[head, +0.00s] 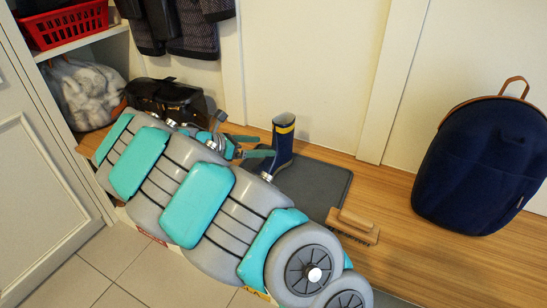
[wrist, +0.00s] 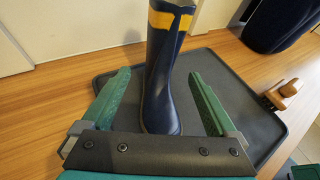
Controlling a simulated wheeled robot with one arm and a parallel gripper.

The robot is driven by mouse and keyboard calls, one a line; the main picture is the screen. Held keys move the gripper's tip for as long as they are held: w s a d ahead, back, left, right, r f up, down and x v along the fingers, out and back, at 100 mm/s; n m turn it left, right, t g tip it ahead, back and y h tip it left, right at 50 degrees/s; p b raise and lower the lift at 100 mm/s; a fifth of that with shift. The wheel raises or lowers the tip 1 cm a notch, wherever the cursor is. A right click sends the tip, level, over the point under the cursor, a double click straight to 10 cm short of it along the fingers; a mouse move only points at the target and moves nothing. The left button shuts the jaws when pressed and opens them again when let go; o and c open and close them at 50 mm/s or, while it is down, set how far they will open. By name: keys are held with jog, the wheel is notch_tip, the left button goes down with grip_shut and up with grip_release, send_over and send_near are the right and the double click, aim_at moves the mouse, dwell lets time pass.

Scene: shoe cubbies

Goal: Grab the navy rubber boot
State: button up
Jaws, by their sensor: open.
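The navy rubber boot (head: 283,141) has a yellow band near its top. It stands upright on a dark grey mat (head: 322,180) in the head view. My gripper (wrist: 160,82) is open, with one green finger on each side of the boot and a visible gap on both sides. In the head view my gripper (head: 258,153) is close to the boot's left side, partly hidden by my arm.
A wooden brush (head: 354,226) lies at the mat's right edge. A navy backpack (head: 485,160) stands at the right. A black bag (head: 168,98), a clear bag of pale stuffing (head: 85,92) and a red basket (head: 65,24) are at the left. A white wall stands behind the boot.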

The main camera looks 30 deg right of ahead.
aim_at(272, 146)
jog(key=shift+x, duration=2.7)
grip_shut()
